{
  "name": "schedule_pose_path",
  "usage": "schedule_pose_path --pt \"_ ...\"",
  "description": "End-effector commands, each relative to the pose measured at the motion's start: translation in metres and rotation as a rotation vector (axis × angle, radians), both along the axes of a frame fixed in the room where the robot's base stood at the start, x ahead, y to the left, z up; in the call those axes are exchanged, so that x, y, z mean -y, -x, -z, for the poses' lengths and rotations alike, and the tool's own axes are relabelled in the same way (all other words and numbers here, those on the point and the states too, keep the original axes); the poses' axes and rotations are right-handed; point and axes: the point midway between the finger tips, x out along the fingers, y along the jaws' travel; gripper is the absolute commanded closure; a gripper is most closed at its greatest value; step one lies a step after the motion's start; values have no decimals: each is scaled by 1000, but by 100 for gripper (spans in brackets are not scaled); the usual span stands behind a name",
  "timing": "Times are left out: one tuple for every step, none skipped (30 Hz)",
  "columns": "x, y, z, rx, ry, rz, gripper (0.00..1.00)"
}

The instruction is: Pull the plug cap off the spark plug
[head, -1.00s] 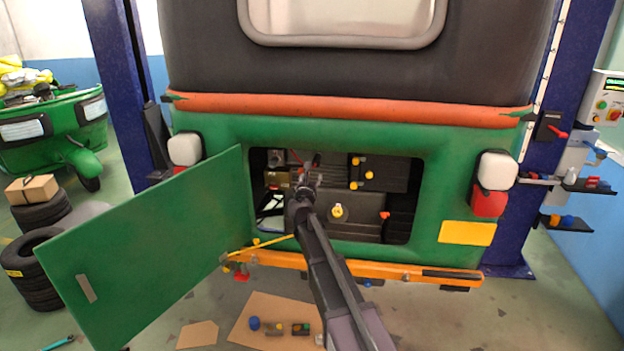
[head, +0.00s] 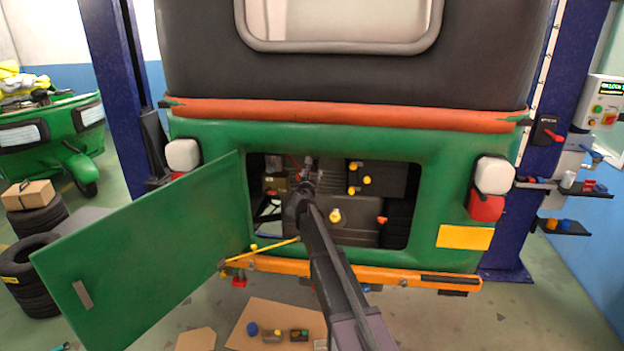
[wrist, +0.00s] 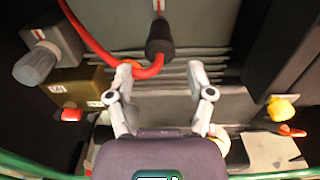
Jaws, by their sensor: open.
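The plug cap (wrist: 160,45) is a short black cylinder at the top middle of the wrist view, with a red lead running from it to the left. My gripper (wrist: 160,68) is open, with one pale finger on each side. The cap lies beyond the fingertips and roughly midway between them, and nothing is held. In the head view my gripper (head: 308,168) reaches into the engine bay (head: 345,190), where it is small and the cap cannot be made out clearly.
A grey plug-like part (wrist: 38,65) and a brown box (wrist: 75,93) are close to the left finger. Yellow and orange knobs (wrist: 283,109) are at the right. The green hatch door (head: 150,250) hangs open at the left, and an orange bumper (head: 400,273) crosses below the bay.

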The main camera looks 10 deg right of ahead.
Motion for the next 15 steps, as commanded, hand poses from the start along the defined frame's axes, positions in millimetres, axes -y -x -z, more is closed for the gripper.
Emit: schedule_pose_path --pt "2 -7 0 0 0 0 31" --pt "3 -10 0 0 0 1 31" --pt "4 -13 0 0 0 1 31" --pt "5 -15 0 0 0 1 31" --pt "5 -17 0 0 0 0 31" --pt "6 -19 0 0 0 0 31" --pt "7 -21 0 0 0 0 31" --pt "7 -22 0 0 0 0 31" --pt "8 -24 0 0 0 0 31" --pt "8 -25 0 0 0 0 31" --pt "8 -26 0 0 0 0 31" --pt "8 -26 0 0 0 0 31" --pt "9 -27 0 0 0 0 31" --pt "9 -27 0 0 0 -1 31" --pt "9 -28 0 0 0 -1 31"
